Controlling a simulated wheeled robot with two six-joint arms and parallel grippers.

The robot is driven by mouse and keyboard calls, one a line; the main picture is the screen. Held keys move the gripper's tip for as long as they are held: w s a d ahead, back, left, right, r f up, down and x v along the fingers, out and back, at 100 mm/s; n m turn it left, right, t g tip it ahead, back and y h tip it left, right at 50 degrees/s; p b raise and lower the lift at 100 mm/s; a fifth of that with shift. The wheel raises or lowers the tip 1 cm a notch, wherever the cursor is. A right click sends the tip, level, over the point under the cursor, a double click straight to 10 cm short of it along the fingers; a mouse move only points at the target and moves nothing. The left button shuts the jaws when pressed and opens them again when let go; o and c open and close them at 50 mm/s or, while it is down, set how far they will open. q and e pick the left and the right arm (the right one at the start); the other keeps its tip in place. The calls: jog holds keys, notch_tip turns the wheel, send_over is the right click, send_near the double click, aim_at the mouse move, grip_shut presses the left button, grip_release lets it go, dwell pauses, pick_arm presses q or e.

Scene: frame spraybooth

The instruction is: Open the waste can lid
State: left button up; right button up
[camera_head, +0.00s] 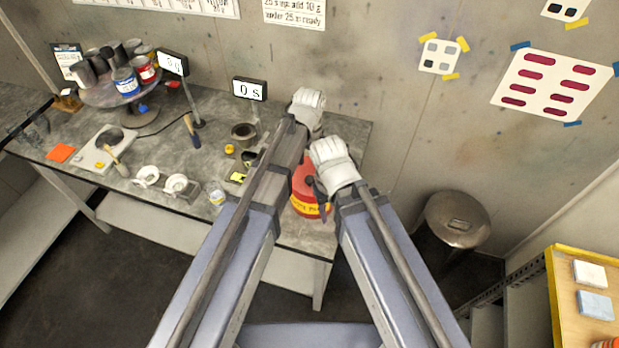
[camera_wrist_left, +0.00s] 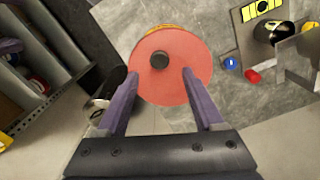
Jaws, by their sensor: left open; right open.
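A red can (camera_head: 304,190) with a yellow band stands near the right front corner of the grey workbench, partly hidden behind my arms. In the left wrist view, its round red lid (camera_wrist_left: 160,85) with a dark central knob (camera_wrist_left: 159,61) lies flat, seen from above. My left gripper (camera_wrist_left: 160,72) is open, its purple fingers spread over the lid's lower part; the knob shows just beyond the tips, and no hold is visible. My right gripper (camera_head: 319,190) is open beside the red can; its fingers are mostly hidden, and I cannot tell whether they touch it.
A steel can (camera_head: 457,220) with a domed lid stands on the floor right of the workbench (camera_head: 225,115). Left of the red can are a scale display (camera_head: 249,90), small cups and tools. A yellow-edged shelf (camera_head: 580,290) is at the right.

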aim_at(309, 179)
pick_arm(q)
notch_tip(309, 179, down, 6)
jog(key=b, duration=0.5)
jog(key=shift+r, duration=0.1)
grip_shut()
dwell(1.1)
